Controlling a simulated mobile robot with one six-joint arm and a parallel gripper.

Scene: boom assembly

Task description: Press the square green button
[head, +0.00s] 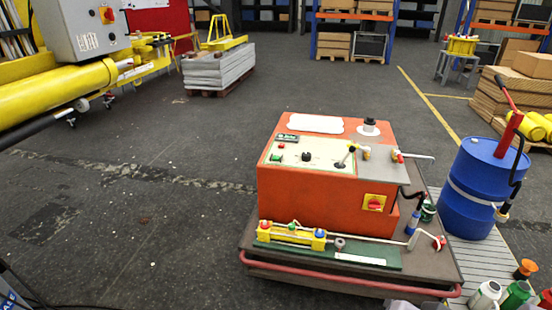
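An orange control box (305,205) stands on a low cart at right of centre in the head view. Its cream top panel (318,160) carries small controls. A small green button (277,157) sits near the panel's left edge and looks square, though it is small here. A red button (282,146) lies just behind it, and a black knob (306,157) is to its right. Nothing covers the green button. My gripper is not in view.
The cart (350,281) has a red front rail and also bears a yellow cylinder (290,234). Levers (341,163) rise from the box top. A blue drum (478,190) stands to the right. Yellow boom machinery (60,93) fills the upper left. Floor left of the cart is clear.

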